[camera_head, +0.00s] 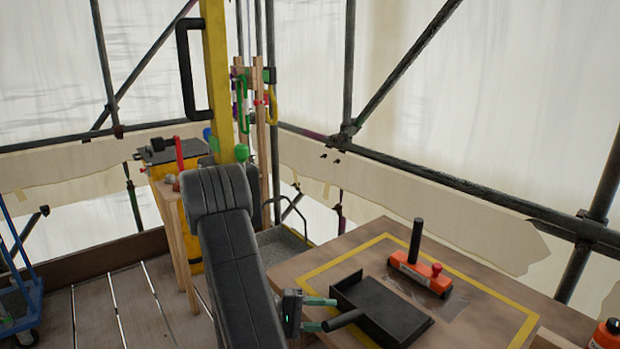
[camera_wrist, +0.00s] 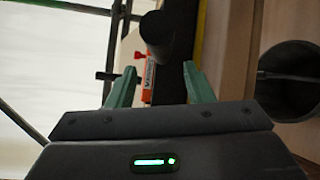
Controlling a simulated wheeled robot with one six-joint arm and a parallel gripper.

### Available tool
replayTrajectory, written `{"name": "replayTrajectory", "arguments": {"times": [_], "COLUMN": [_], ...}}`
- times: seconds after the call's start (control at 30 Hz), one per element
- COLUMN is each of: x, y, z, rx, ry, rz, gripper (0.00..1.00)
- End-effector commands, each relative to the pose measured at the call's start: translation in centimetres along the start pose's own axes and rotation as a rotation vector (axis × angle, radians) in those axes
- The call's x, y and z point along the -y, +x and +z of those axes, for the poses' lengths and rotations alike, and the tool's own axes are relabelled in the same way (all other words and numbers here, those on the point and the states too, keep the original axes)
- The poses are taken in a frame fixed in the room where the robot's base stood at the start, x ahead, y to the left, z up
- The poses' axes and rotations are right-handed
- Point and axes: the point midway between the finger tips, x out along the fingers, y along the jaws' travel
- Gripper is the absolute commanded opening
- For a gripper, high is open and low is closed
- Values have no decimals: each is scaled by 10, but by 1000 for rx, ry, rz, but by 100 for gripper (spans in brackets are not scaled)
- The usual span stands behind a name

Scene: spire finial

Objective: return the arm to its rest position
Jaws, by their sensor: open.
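My gripper (camera_head: 326,314) is open, with its two green fingers apart, at the near left edge of the work table (camera_head: 330,255). The fingers point at the round handle of a black pan-like tool (camera_head: 385,306) lying on the table. In the wrist view the fingers (camera_wrist: 160,80) stand apart, with a dark round handle end (camera_wrist: 158,35) ahead between them. They do not visibly press on it. My dark padded arm reaches down from the middle of the head view to the gripper.
An orange tool with a black upright handle (camera_head: 420,272) stands on the table inside a yellow taped outline. An orange bottle (camera_head: 606,336) is at the right corner. A grey tray (camera_head: 284,246) lies behind my arm. Scaffold poles (camera_head: 460,183) cross behind. A blue trolley (camera_head: 22,290) stands left.

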Motion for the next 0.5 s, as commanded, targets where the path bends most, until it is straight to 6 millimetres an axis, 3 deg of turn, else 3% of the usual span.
{"name": "replayTrajectory", "arguments": {"times": [0.3,0.5], "x": [0,5], "y": [46,59], "z": [1,-1], "rx": [3,-1], "ry": [-2,-1], "rz": [-1,0], "gripper": [47,47]}}
